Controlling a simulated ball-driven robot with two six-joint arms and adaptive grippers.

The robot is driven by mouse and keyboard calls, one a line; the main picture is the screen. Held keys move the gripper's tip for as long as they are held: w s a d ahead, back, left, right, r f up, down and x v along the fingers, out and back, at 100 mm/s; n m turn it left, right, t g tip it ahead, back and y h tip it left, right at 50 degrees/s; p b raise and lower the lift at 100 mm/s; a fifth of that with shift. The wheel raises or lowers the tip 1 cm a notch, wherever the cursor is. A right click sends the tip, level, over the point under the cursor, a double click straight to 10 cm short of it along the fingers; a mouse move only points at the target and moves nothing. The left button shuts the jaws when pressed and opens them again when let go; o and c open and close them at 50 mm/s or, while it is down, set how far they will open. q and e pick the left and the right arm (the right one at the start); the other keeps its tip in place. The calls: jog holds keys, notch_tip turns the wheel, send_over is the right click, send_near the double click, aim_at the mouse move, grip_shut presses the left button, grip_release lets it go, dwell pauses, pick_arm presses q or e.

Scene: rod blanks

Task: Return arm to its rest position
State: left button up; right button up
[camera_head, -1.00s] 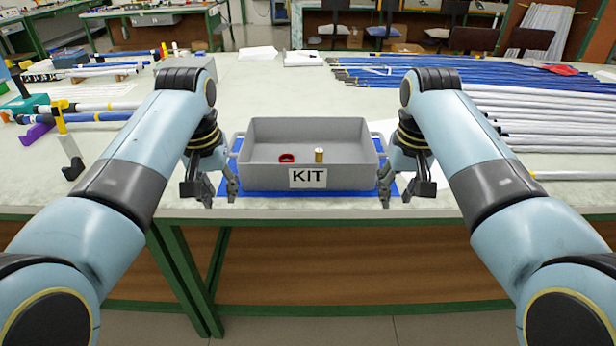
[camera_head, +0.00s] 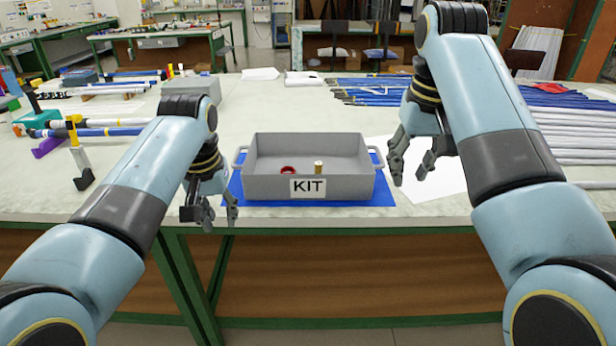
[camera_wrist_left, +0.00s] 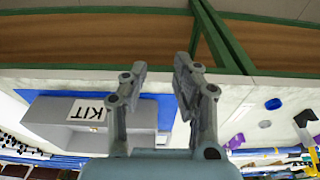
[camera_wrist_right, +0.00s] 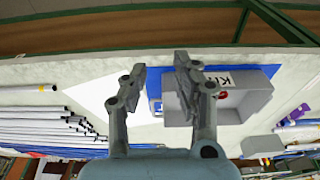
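My right gripper (camera_head: 411,168) hangs open and empty above the table, to the right of the grey KIT tray (camera_head: 262,188) and apart from it. Its two spread fingers also show in the right wrist view (camera_wrist_right: 158,80). My left gripper (camera_head: 221,212) hangs open and empty at the tray's left side, near the table's front edge. Its fingers are apart in the left wrist view (camera_wrist_left: 157,80). I cannot tell whether it touches the tray. A red ring (camera_head: 288,170) and a small brass cylinder (camera_head: 318,167) are in the tray.
The tray stands on a blue mat (camera_head: 380,198). A white sheet (camera_head: 440,188) lies under my right gripper. Blue and white rods (camera_head: 565,125) cover the table's right side.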

jog(key=shift+r, duration=0.35)
pick_arm(q)
jog(key=shift+f, duration=0.1)
pick_arm(e)
jog(key=shift+f, duration=0.15)
